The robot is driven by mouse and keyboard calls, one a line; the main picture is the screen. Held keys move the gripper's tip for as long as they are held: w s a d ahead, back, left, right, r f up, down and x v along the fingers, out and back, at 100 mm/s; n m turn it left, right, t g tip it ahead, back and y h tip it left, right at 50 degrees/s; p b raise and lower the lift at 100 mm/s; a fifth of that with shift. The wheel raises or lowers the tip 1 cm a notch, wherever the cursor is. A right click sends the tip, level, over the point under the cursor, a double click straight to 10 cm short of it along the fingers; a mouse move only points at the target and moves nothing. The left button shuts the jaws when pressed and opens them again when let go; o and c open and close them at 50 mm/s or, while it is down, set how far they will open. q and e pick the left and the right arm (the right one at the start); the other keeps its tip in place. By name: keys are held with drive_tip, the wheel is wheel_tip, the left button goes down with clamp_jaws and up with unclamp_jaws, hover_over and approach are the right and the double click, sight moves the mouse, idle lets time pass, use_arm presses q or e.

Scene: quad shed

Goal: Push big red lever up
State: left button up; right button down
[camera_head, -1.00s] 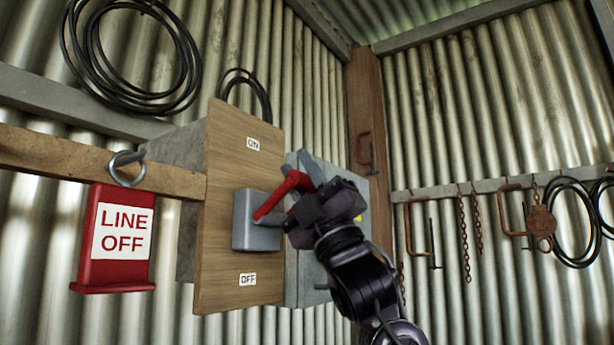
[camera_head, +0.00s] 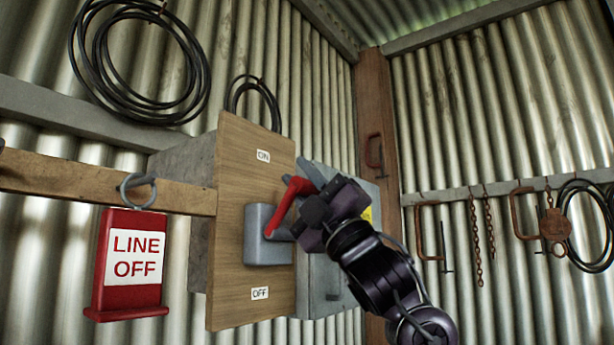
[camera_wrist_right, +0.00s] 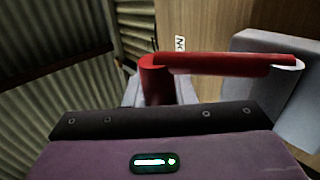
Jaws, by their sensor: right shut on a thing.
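The big red lever (camera_head: 284,211) rises at a slant from a grey switch box (camera_head: 259,221) on a wooden board, its upper end angled toward the right. An ON label (camera_head: 263,156) is above the box and an OFF label (camera_head: 260,293) below it. My right gripper (camera_head: 299,201) is shut on the lever's upper part, with grey fingers on either side of it. In the right wrist view the red lever (camera_wrist_right: 215,61) runs across just beyond the gripper body, its left end bent down between the fingers. My left gripper is out of view.
A red LINE OFF sign (camera_head: 132,265) hangs from a ring on a wooden rail at left. A grey metal cabinet (camera_head: 318,285) is behind my right gripper. Coiled black cable (camera_head: 137,62) hangs upper left; chains and clamps hang on the right wall.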

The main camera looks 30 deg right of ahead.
drive_tip(key=shift+w+a+f+g, duration=0.25)
drive_tip(key=shift+w+f+g, duration=0.05)
drive_tip(key=shift+w+f, duration=0.1)
drive_tip(key=c, duration=1.5)
unclamp_jaws()
drive_tip(key=shift+o, duration=1.3)
drive_tip(key=shift+w, duration=0.25)
drive_tip(key=shift+o, duration=0.2)
drive_tip(key=shift+w+a, duration=0.15)
drive_tip(key=shift+w, duration=0.05)
drive_tip(key=shift+s, duration=0.25)
